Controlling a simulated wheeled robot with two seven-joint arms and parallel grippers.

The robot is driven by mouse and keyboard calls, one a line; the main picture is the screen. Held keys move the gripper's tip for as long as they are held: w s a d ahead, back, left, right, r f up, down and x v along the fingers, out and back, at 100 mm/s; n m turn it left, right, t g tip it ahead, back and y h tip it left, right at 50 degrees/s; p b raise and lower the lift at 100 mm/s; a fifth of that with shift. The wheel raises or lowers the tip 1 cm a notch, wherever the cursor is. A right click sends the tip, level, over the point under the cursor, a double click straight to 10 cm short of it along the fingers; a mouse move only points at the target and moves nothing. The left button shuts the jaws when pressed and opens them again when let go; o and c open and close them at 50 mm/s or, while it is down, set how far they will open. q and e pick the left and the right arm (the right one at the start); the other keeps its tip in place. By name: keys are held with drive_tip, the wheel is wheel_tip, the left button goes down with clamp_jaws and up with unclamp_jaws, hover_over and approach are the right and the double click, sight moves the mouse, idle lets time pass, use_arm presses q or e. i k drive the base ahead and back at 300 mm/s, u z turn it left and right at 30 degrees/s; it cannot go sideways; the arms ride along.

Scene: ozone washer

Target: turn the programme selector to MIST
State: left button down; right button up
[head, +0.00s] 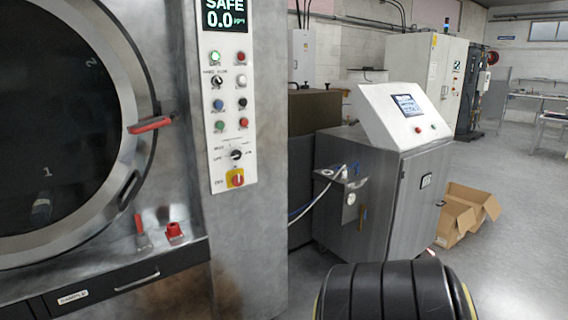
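The control panel (226,125) is a pale upright strip on the washer's metal front, right of the round door. The programme selector (236,154) appears to be the black knob low on this panel. Small labels stand around it; one at its upper left may read MIST, but the print is too small to be sure. Its pointer seems to lie toward the right, though this is hard to tell. Neither of my grippers is in view, and nothing touches the knob.
A red rotary switch on a yellow plate (235,178) sits just below the selector. Lamps and buttons fill the panel above, under a SAFE 0.0 display (226,16). A red door handle (151,124) sticks out at left. A steel cabinet (384,185) stands at right.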

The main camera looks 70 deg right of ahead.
sight(236, 154)
drive_tip(key=u, duration=0.1)
drive_tip(key=k, duration=0.15)
drive_tip(key=z, duration=1.05)
drive_tip(key=i, duration=1)
